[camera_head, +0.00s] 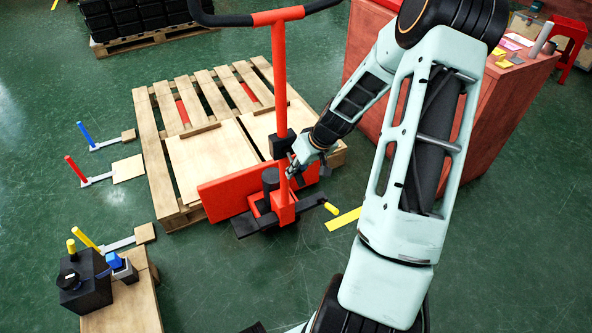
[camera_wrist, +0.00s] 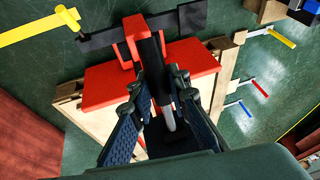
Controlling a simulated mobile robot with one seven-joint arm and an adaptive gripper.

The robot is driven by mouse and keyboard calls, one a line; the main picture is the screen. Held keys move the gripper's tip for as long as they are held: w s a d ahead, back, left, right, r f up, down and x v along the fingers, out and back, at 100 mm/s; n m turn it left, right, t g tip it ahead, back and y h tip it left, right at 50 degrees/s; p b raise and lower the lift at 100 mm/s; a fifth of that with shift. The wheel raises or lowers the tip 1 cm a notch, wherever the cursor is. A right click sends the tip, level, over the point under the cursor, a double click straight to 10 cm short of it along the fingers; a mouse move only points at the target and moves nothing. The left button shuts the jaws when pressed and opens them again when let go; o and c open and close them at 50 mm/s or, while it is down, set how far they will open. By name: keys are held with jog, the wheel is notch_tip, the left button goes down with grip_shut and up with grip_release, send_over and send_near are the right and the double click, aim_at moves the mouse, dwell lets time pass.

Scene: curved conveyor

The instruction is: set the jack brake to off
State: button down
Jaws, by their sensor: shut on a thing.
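The red pallet jack (camera_head: 285,205) stands at the front of a wooden pallet (camera_head: 167,195), its handle post upright. A black block (camera_head: 284,145) sits on the post. A black pedal bar with a yellow end (camera_head: 331,208) sticks out at the jack's base; the yellow end also shows in the wrist view (camera_wrist: 66,18). My gripper (camera_head: 296,172) is beside the post, just below the block. In the wrist view my gripper (camera_wrist: 160,85) is shut on a dark part of the jack, with a grey rod (camera_wrist: 168,115) between the fingers. The fingers hide the exact contact and the brake's setting.
A red cabinet (camera_head: 487,130) stands close to my arm at the right. Levers with blue, red and yellow grips stand on the floor at the left. A black box (camera_head: 85,290) sits on a wooden stand at the lower left. The floor at the lower right is clear.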

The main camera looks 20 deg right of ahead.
jog(key=shift+r+p, duration=0.2)
jog(key=shift+p, duration=0.2)
jog(key=shift+r+g+p, duration=0.15)
jog(key=shift+g+p, duration=0.15)
jog(key=r+g+p, duration=0.1)
jog(key=p, duration=0.2)
jog(key=shift+s+r+g, duration=0.15)
jog(key=shift+s+g, duration=0.05)
jog(key=shift+g, duration=0.2)
jog(key=shift+s+r+m+g+p, duration=0.15)
jog(key=shift+r+g+p, duration=0.2)
jog(key=shift+g+p, duration=0.6)
jog(key=shift+s+r+m+g+p, duration=0.15)
jog(key=shift+r+g+p, duration=0.2)
jog(key=shift+g+p, duration=0.55)
jog(key=shift+w, duration=0.1)
jog(key=c, duration=1.8)
grip_release()
jog(key=shift+r+t, duration=0.1)
jog(key=shift+t, duration=0.15)
